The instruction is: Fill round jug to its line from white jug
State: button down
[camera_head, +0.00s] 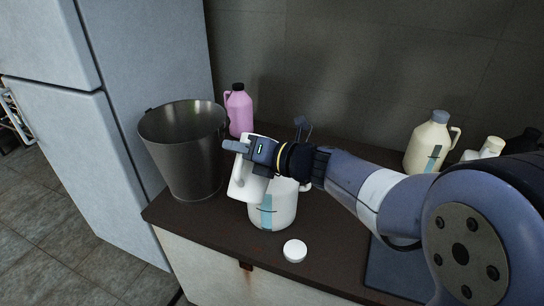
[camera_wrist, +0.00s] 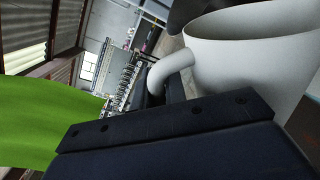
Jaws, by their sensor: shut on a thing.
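My gripper (camera_head: 243,147) is shut on a white jug (camera_head: 242,187), just left of and partly in front of another white vessel on the counter. The held jug looks tilted, but my gripper covers much of it, and its mouth is hidden. The vessel, which looks like the round jug (camera_head: 272,212), stands upright with a teal strip and a dark line on its front. Its top is mostly hidden behind my gripper. In the wrist view a white open-topped vessel with a handle (camera_wrist: 250,60) fills the upper right; I cannot tell which jug it is. No liquid stream is visible.
A white cap (camera_head: 295,250) lies near the counter's front edge. A steel bucket (camera_head: 185,155) stands at the left, with a pink jug (camera_head: 239,110) behind it. A cream jug (camera_head: 428,145) stands back right. A fridge (camera_head: 110,120) is left. Something green (camera_wrist: 45,120) shows in the wrist view.

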jog(key=shift+s+a+f+n+t+b, duration=0.1)
jog(key=shift+s+f+n+b, duration=0.3)
jog(key=shift+b, duration=0.45)
jog(key=shift+s+a+f+n+t+b, duration=0.1)
jog(key=shift+s+f+n+b, duration=0.1)
jog(key=shift+f+b, duration=0.55)
jog(key=shift+s+a+f+n+t+b, duration=0.1)
jog(key=shift+s+f+n+b, duration=0.2)
jog(key=shift+b, duration=0.7)
jog(key=s+a+f+n+t+y+b, duration=0.1)
jog(key=s+f+n+b, duration=0.5)
jog(key=b, duration=1.3)
notch_tip(320, 180, down, 3)
jog(key=shift+a+r+n, duration=0.15)
jog(key=shift+a+n, duration=0.15)
jog(key=shift+a, duration=0.35)
